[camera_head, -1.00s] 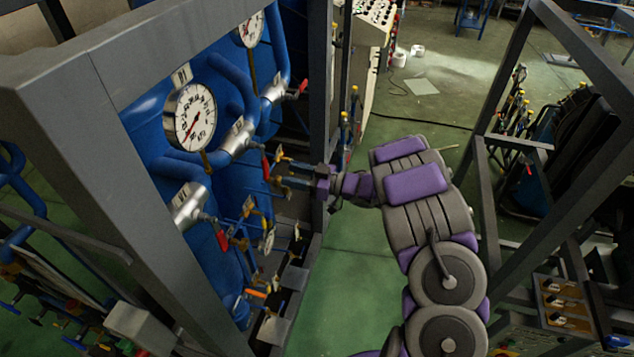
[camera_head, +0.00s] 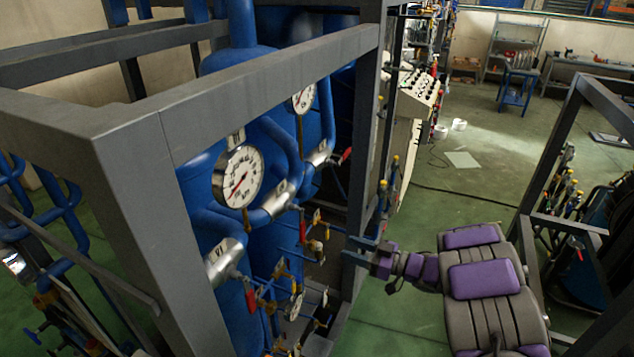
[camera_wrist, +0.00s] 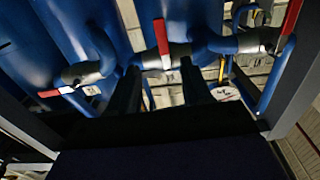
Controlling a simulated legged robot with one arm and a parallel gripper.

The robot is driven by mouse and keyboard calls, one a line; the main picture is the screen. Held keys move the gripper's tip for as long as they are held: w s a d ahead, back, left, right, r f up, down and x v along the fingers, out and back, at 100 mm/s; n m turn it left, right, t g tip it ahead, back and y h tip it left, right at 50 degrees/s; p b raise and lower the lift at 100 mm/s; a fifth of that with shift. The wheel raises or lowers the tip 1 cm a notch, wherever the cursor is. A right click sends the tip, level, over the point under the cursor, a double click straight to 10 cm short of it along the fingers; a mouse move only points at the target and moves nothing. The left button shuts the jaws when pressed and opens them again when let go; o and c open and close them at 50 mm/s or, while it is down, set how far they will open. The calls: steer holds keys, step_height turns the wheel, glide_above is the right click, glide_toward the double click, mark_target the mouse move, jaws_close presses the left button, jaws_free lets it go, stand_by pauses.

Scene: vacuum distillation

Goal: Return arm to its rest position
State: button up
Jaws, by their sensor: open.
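My purple-and-grey arm reaches in from the lower right of the head view. My gripper (camera_head: 352,250) is at its left end, open and empty, beside the grey frame post. It points left toward the small valves on the blue tanks (camera_head: 262,300) and looks apart from them. In the wrist view, the two dark fingers of my gripper (camera_wrist: 162,78) stand apart with nothing held between them. Beyond them are blue pipes and a red valve handle (camera_wrist: 161,40). Contact with the frame is not visible.
A grey metal frame (camera_head: 230,85) surrounds the tanks on the left. A round pressure gauge (camera_head: 238,176) faces me. Another grey frame (camera_head: 555,140) with valves and dark equipment stands at the right. Green floor (camera_head: 450,190) lies open between the two frames.

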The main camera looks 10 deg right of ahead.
steer(key=w+d+r+m+t+h+b, duration=0.3)
steer(key=w+d+h+b, duration=0.35)
steer(key=d+h, duration=0.55)
steer(key=s+d+m+g+h+b, duration=0.2)
steer(key=s+m+g+h+b, duration=0.2)
steer(key=s+m+h, duration=0.5)
steer(key=s+a+f+g+y+b, duration=0.2)
steer(key=s+a, duration=0.5)
steer(key=s, duration=0.6)
steer(key=s+a+f+n+g+y+b, duration=0.1)
steer(key=s+a+f+g, duration=0.4)
steer(key=s, duration=0.8)
steer(key=s+a+f+g+y+b, duration=0.3)
steer(key=s+a+f+g+b, duration=0.1)
steer(key=s+a, duration=0.6)
steer(key=s+f+b, duration=0.1)
steer(key=s, duration=0.2)
steer(key=shift+s+a, duration=0.15)
steer(key=shift+s, duration=0.1)
